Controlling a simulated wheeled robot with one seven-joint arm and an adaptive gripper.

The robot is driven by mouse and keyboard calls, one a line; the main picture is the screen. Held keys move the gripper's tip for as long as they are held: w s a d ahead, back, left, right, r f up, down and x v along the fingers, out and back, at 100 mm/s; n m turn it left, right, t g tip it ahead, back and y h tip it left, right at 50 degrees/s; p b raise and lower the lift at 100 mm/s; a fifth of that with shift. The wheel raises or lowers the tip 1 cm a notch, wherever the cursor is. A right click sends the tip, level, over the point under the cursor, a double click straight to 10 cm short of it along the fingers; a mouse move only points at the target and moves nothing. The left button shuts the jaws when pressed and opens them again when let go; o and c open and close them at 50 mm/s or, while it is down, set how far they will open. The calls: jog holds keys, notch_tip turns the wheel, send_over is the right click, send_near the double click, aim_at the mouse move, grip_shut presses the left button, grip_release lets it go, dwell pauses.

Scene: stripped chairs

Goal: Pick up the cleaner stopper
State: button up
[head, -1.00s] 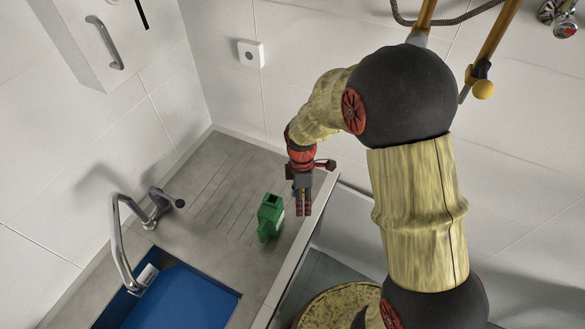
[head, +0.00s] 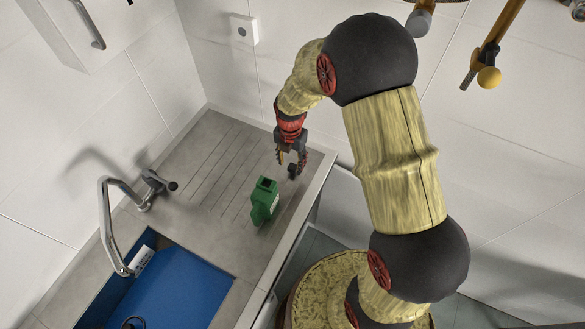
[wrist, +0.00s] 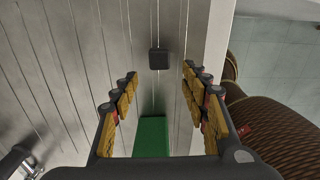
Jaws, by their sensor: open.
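The cleaner stopper, a small black block (wrist: 158,58), lies on the grey grooved drainboard. In the wrist view it shows ahead of the fingertips, roughly between them and apart from them. In the head view the small dark stopper (head: 292,169) sits just below my gripper. My gripper (head: 290,157) is open and empty above the drainboard; its two padded fingers (wrist: 158,82) stand wide apart in the wrist view. The green cleaner bottle (head: 264,200) stands upright beside the stopper, with a dark opening on top. Part of the green bottle (wrist: 152,137) shows low between my fingers.
A blue sink basin (head: 170,290) and a chrome tap (head: 112,225) lie to the left. The drainboard (head: 215,165) is clear towards the wall. Its white front edge (head: 312,205) is close on the right.

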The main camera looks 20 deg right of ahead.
aim_at(292, 168)
jog(key=f, duration=0.5)
jog(key=shift+w+d+f, duration=0.2)
jog(key=shift+w+f, duration=0.1)
jog(key=shift+c, duration=1.4)
jog(key=c, duration=0.7)
